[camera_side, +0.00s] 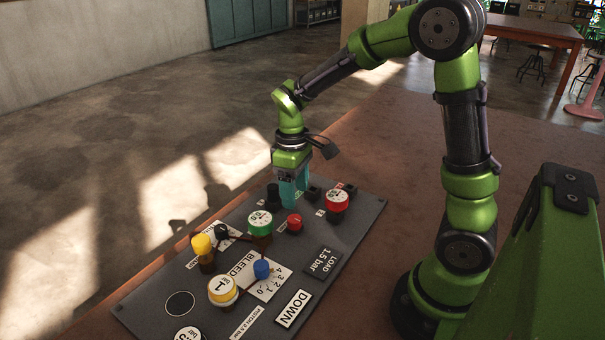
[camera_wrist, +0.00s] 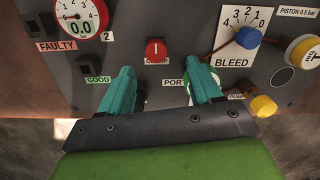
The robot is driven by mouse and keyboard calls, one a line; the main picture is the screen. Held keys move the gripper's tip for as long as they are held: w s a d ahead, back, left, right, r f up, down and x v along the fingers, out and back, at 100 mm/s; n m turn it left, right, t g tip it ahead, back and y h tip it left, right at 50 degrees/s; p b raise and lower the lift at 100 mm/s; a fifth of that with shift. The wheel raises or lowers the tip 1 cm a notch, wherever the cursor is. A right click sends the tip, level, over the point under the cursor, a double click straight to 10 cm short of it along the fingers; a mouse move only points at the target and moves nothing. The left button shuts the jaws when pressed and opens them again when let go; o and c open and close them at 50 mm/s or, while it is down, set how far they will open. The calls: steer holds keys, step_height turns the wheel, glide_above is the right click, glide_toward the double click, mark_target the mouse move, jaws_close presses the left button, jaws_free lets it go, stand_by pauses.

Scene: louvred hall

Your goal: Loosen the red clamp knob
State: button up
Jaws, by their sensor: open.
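The red clamp knob (camera_side: 294,222) is a small round knob on the dark panel, right of the green-rimmed gauge. In the wrist view the red knob (camera_wrist: 155,50) carries a white line that looks upright, and it partly covers its label. My gripper (camera_side: 290,199) has teal fingers and hangs above the panel just behind the knob. In the wrist view my gripper (camera_wrist: 163,80) is open and empty, with the knob beyond the fingertips and between their lines. The fingers look apart from the knob.
The green-rimmed gauge (camera_side: 260,223) is partly hidden by a finger in the wrist view. A blue bleed knob (camera_side: 262,269), yellow knob (camera_side: 202,244) and yellow-rimmed piston (camera_side: 222,290) also rise from the panel (camera_side: 350,240).

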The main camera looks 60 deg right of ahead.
mark_target(295, 219)
steer(key=shift+w+d+f+m+t, duration=0.25)
steer(key=shift+w+d+m+t, duration=0.1)
steer(key=shift+m, duration=0.55)
steer(key=shift+f, duration=0.15)
steer(key=shift+a+f, duration=0.1)
steer(key=shift+f, duration=4.7)
jaws_close()
